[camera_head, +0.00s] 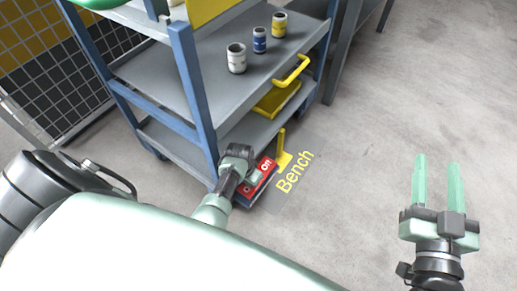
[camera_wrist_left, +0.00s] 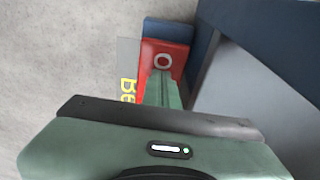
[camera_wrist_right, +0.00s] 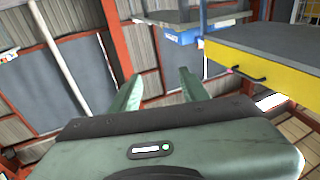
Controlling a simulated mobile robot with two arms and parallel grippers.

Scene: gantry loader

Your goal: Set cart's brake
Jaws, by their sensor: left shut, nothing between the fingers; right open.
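The cart (camera_head: 205,95) has blue posts and grey shelves and stands at upper left in the head view. A red brake pedal (camera_head: 266,166) with white lettering, partly reading "ON", sits low at its near corner. The pedal also shows in the left wrist view (camera_wrist_left: 152,50), with a white "O" on it. My left gripper (camera_head: 254,179) is shut and empty, its fingertips (camera_wrist_left: 163,76) over the pedal, hiding part of it. I cannot tell whether they touch it. My right gripper (camera_head: 437,165) is open and empty, over bare floor at right.
A grey floor mark reads "Bench" (camera_head: 295,172) beside the pedal. A grey bench frame (camera_head: 343,50) stands behind. The floor at right is clear.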

